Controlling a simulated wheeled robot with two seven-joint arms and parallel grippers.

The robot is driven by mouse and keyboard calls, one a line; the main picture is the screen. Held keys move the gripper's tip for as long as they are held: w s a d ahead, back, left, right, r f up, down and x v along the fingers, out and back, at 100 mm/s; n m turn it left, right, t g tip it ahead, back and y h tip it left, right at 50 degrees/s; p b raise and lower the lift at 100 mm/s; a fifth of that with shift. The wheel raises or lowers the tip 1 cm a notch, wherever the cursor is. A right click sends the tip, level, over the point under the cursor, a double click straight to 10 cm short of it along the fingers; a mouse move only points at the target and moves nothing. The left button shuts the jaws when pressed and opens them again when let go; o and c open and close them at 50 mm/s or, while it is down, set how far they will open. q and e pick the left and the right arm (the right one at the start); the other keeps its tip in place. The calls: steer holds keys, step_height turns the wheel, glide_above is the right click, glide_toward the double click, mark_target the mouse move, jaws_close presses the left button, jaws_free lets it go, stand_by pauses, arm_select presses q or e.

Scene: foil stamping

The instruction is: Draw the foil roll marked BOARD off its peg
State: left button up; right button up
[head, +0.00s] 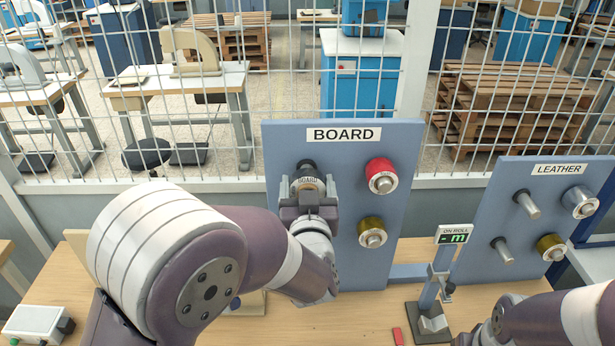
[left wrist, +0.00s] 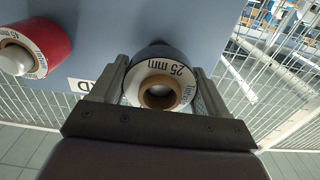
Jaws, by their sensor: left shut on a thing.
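A blue-grey panel marked BOARD (head: 345,258) stands on the table. My left gripper (head: 308,190) is at its upper left and is shut on a dark foil roll (head: 306,166). In the left wrist view the roll's white end face (left wrist: 160,85) reads 25 mm, and my left gripper's fingers (left wrist: 162,95) lie on either side of it. The brown core shows a dark hole; I cannot tell how far the roll sits on its peg. A red roll (head: 381,175) and a gold roll (head: 372,232) hang to the right on the same panel. My right gripper is out of view.
A second panel marked LEATHER (head: 520,250) holds a silver roll (head: 580,201), a gold roll (head: 551,247) and two bare pegs. A stand with an ON ROLL display (head: 453,233) is between the panels. A wire fence is behind. A grey box (head: 38,325) is at the left.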

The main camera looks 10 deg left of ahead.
arm_select(q)
steer(key=shift+p+v, duration=0.3)
steer(key=shift+v, duration=2.75)
steer(key=shift+r, duration=0.1)
